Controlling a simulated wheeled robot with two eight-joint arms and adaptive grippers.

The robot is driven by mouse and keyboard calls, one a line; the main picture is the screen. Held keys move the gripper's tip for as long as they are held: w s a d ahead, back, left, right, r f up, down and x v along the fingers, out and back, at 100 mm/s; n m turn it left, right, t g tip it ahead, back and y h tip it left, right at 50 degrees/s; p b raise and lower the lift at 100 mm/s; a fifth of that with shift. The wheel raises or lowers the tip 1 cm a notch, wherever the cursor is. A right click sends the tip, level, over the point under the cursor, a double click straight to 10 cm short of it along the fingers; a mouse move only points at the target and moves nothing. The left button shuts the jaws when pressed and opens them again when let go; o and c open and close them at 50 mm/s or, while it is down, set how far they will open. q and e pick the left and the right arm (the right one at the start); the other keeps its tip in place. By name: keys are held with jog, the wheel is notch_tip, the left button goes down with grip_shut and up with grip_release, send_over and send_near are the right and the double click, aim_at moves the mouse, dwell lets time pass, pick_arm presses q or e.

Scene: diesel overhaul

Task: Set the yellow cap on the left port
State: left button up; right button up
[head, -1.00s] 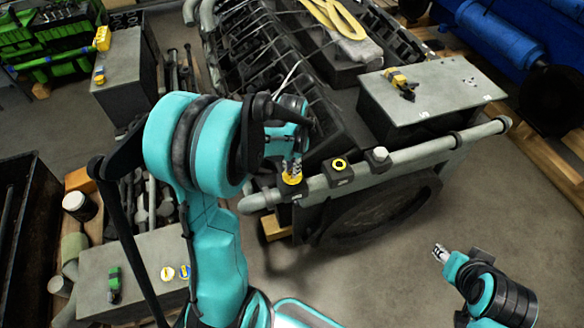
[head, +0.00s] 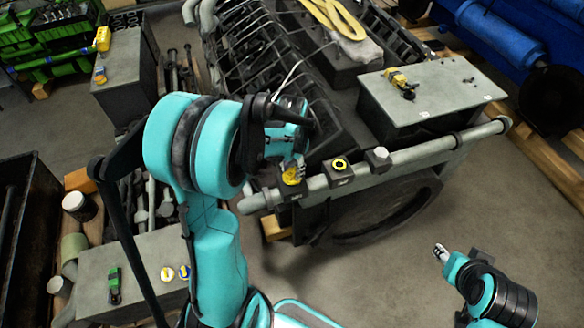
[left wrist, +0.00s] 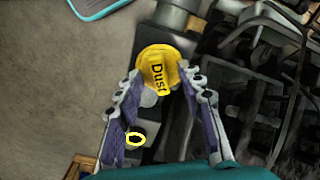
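The yellow cap (head: 291,175), marked "Dust", is over the left port block (head: 289,195) on the grey pipe rail. In the left wrist view the cap (left wrist: 158,70) sits between the fingertips of my left gripper (left wrist: 159,74), which appear to touch its two sides. My left gripper (head: 298,164) is low over the left port. The port's mouth is hidden, so I cannot tell whether the cap is seated. The cap looks slightly tilted in the head view. My right gripper (head: 440,252) is far off at the lower right, over bare floor; its opening is unclear.
The middle port (head: 340,165) has a yellow ring, and the right one (head: 379,155) a pale top. The engine (head: 260,60) stands behind the rail. A grey box (head: 440,90) carries a yellow item. A grey bench (head: 140,265) holds two small round pieces and a green item.

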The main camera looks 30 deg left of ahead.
pick_arm(q)
notch_tip(320, 180, up, 12)
dwell(0.5)
